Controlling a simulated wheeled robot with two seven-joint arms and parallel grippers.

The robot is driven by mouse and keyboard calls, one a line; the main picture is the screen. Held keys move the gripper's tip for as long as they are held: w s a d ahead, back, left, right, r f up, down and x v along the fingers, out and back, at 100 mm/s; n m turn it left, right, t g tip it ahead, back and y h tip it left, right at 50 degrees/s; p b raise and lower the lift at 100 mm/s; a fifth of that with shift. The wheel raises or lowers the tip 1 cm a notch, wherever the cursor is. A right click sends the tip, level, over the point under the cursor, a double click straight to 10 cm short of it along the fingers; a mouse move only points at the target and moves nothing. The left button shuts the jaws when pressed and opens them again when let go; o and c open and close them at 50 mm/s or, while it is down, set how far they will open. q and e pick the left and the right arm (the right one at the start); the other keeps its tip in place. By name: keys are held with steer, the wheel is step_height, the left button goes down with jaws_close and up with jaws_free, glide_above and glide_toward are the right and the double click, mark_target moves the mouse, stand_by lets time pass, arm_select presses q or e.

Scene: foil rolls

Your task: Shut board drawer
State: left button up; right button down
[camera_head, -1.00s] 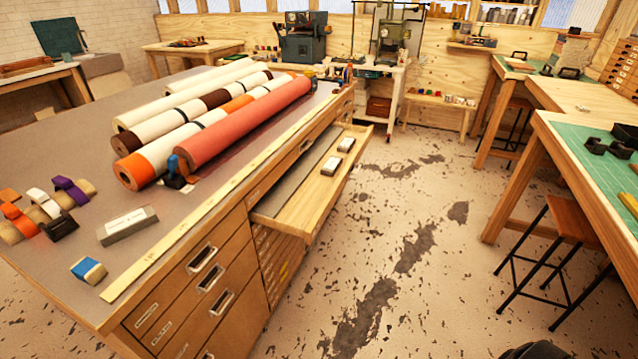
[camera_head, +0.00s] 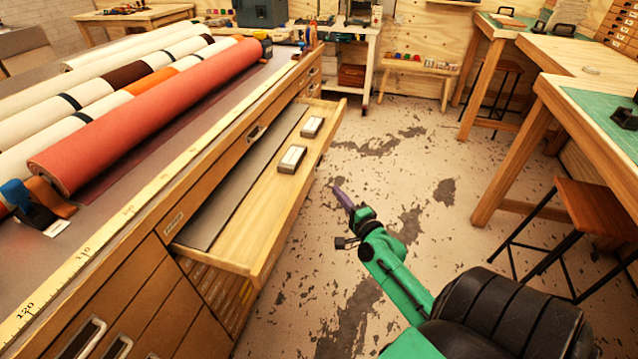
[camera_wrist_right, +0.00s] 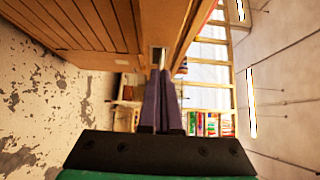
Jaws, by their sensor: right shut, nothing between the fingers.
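The board drawer (camera_head: 262,246) stands pulled out from the long wooden cabinet (camera_head: 150,250) in the head view. A grey board and two small pale blocks (camera_head: 292,159) lie in it. My right gripper (camera_head: 341,194) is to the right of the drawer's front, over the floor and apart from the drawer in the head view. Its purple fingers are together with nothing between them. In the right wrist view the closed fingers (camera_wrist_right: 163,98) point forward, with wooden furniture to their upper left. My left gripper is not in view.
Several rolls, one of them red (camera_head: 150,115), lie on the cabinet top beside a yellow ruler strip (camera_head: 120,222). A wooden stool (camera_head: 592,210) and workbenches stand at the right. The floor between is clear.

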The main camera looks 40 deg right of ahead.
mark_target(312, 176)
steer(key=w, duration=0.4)
steer(key=w+a+p, duration=0.1)
steer(key=w, duration=0.1)
steer(key=shift+w, duration=0.2)
steer(key=shift+w+a+f, duration=0.1)
steer(key=shift+w+a, duration=0.2)
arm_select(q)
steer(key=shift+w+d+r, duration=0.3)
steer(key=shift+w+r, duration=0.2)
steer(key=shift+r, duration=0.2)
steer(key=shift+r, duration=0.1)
arm_select(e)
steer(key=shift+a, duration=0.1)
